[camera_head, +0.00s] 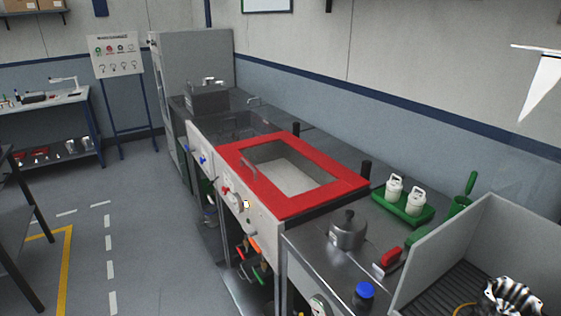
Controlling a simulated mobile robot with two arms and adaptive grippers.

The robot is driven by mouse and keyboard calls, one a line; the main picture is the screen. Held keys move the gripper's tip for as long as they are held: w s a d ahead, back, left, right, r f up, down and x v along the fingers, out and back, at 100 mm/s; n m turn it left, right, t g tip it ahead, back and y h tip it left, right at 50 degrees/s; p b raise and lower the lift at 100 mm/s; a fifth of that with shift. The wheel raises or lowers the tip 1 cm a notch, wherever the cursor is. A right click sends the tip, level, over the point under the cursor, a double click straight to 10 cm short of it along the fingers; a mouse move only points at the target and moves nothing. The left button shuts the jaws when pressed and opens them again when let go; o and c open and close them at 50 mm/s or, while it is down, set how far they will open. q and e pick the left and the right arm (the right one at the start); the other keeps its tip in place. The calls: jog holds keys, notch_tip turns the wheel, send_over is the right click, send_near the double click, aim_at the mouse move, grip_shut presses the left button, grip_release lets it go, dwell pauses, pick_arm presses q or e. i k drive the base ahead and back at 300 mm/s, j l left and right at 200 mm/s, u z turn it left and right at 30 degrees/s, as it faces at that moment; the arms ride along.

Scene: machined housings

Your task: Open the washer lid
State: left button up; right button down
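The washer lid (329,194) is a red rectangular frame around a clear window. It lies flat over the top of a steel washer in the middle of the view and looks closed. A bar handle (248,163) stands on its left edge, above the front panel (236,197) with its knobs and buttons. Through the window a pale interior shows. Neither of my grippers can be made out in this view, and nothing touches the lid.
A steel counter (318,262) right of the washer holds a round lidded pot (347,230), a red-handled brush (387,262) and a blue-capped container (364,295). A green tray (403,207) carries two white bottles. A grey-walled bin (465,240) stands bottom right. The left floor is open.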

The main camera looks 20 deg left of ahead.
aim_at(283, 208)
jog(key=i+j+z, duration=0.15)
jog(key=j, duration=0.35)
jog(key=i+j+z, duration=0.15)
jog(key=j, duration=0.35)
jog(key=i+j+z, duration=0.15)
jog(key=j, duration=0.35)
jog(key=j+z, duration=0.15)
jog(key=j, duration=0.35)
jog(key=i, duration=0.05)
